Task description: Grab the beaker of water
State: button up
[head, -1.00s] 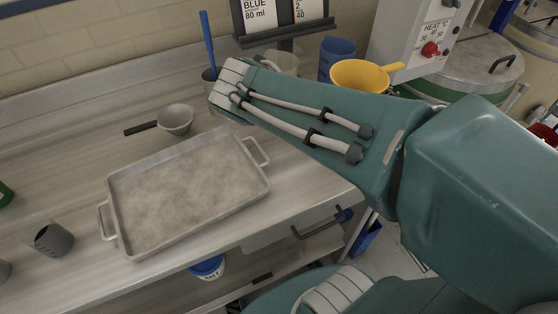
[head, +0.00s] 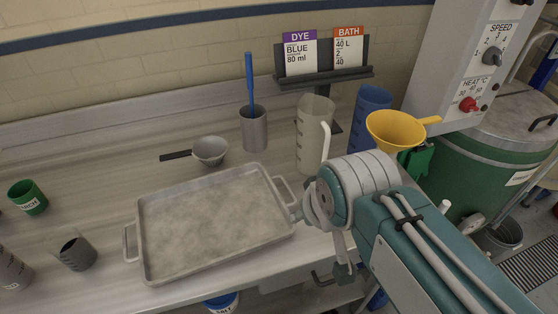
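A tall pale measuring jug (head: 311,140) with a handle on its right stands upright at the back of the steel bench; its contents cannot be made out. A small beaker (head: 76,252) with a dark grey look stands at the bench's front left. I cannot tell which of them holds water. My gripper (head: 344,262) hangs below my wrist at the bench's right front edge, right of the tray and in front of the jug. It is mostly hidden by my wrist, and no object shows in it.
A shallow metal tray (head: 150,272) fills the middle of the bench. Behind it are a small ladle-like pan (head: 210,150) and a grey cup (head: 253,132) with a blue rod. A blue jug (head: 368,115) and yellow funnel (head: 394,130) stand right. A green cup (head: 28,198) is left.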

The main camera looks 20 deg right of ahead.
aim_at(83, 255)
jog(key=k+j+u, duration=0.15)
jog(key=j+u, duration=0.2)
jog(key=k+j+u, duration=0.1)
jog(key=j+u, duration=0.55)
jog(key=i+j+z, duration=0.1)
jog(key=j, duration=0.2)
jog(key=i+j+z, duration=0.25)
jog(key=j, duration=0.35)
jog(key=i+j+z, duration=0.1)
jog(key=i+j, duration=0.15)
jog(key=j, duration=0.1)
